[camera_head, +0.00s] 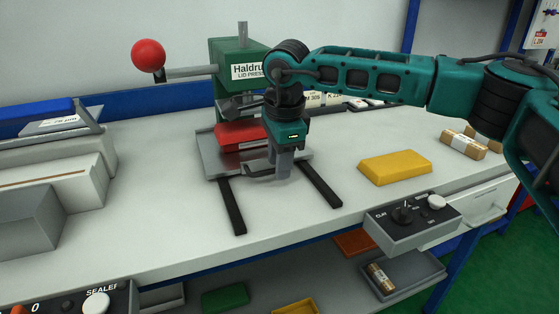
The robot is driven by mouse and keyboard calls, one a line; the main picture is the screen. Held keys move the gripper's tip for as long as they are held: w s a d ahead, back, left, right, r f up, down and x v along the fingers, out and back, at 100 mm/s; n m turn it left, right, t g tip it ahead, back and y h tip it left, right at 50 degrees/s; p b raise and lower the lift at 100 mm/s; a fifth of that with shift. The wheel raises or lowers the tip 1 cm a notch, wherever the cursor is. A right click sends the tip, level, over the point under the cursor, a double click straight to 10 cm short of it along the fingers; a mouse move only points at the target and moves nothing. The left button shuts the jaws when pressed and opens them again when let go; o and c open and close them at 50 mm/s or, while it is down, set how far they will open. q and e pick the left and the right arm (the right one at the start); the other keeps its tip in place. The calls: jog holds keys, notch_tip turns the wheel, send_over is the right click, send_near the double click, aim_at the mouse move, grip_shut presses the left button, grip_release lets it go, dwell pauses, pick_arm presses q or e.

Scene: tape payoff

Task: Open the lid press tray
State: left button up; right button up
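The green lid press (229,52) stands at the back of the bench, with a red ball knob (148,55) on its side lever. Its grey metal tray (212,160) lies low at the front of the press, over two black rails (231,206) that run forward on the bench. A red block (236,136) is on the tray. A thin handle (258,171) shows at the tray's front. My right gripper (281,172) points down at the handle's right part. Its fingers overlap in this view, so their opening and any hold on the handle are unclear. My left gripper is not in view.
A yellow block (395,168) and cardboard-coloured packets (464,144) lie to the right. A control box (411,219) sits at the bench's front edge. Grey machine housings (45,191) fill the left. The bench between and before the rails is clear.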

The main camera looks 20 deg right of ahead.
jog(key=shift+c, duration=0.5)
grip_shut()
